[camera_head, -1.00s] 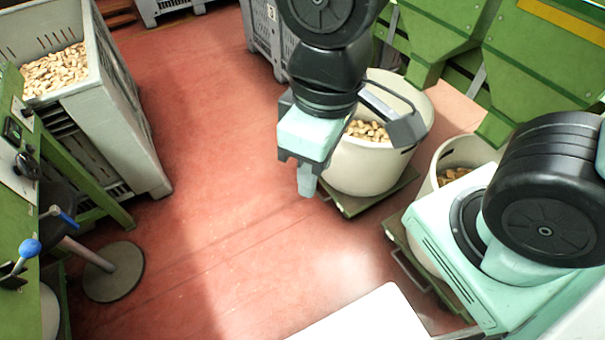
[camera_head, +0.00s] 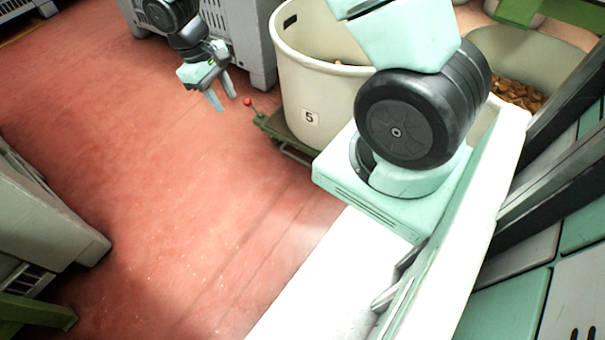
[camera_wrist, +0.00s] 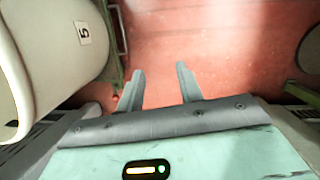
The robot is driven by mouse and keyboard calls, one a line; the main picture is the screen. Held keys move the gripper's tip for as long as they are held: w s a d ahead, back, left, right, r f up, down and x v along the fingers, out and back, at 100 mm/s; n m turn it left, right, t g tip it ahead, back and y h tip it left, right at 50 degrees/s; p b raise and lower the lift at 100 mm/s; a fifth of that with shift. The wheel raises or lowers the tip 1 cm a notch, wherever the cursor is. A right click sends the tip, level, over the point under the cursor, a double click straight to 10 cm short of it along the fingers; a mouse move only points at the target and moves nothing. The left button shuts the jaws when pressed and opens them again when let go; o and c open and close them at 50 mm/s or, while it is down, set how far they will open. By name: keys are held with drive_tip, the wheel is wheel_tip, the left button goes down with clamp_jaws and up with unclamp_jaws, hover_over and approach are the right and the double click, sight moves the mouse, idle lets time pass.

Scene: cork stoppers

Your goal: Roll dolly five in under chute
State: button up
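A cream tub (camera_head: 312,85) with a label reading 5 stands upright on a low green dolly (camera_head: 282,134). No chute shows clearly now; my arm hides part of the tub.
Another tub with brown stoppers (camera_head: 515,92) stands at the right, behind my arm. A pale grey bin (camera_head: 45,215) is at the left edge. Red floor (camera_head: 170,180) between is clear.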

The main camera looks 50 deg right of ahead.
drive_tip(key=d+f+m+g+b, duration=0.1)
drive_tip(key=d+f+b, duration=0.35)
drive_tip(key=f, duration=0.45)
drive_tip(key=d+f+b, duration=0.3)
drive_tip(key=d+f, duration=0.3)
drive_tip(key=f, duration=0.3)
drive_tip(key=m+g+h+b, duration=0.1)
drive_tip(key=b, duration=0.4)
approach(305, 163)
drive_tip(key=b+x, duration=0.8)
drive_tip(key=shift+b, duration=0.35)
clamp_jaws()
drive_tip(key=d+p, duration=0.1)
drive_tip(key=d, duration=0.3)
drive_tip(key=d+p, duration=0.1)
drive_tip(key=d, duration=0.2)
drive_tip(key=w+d+p, duration=0.1)
drive_tip(key=d, duration=0.3)
drive_tip(key=shift+d, duration=0.3)
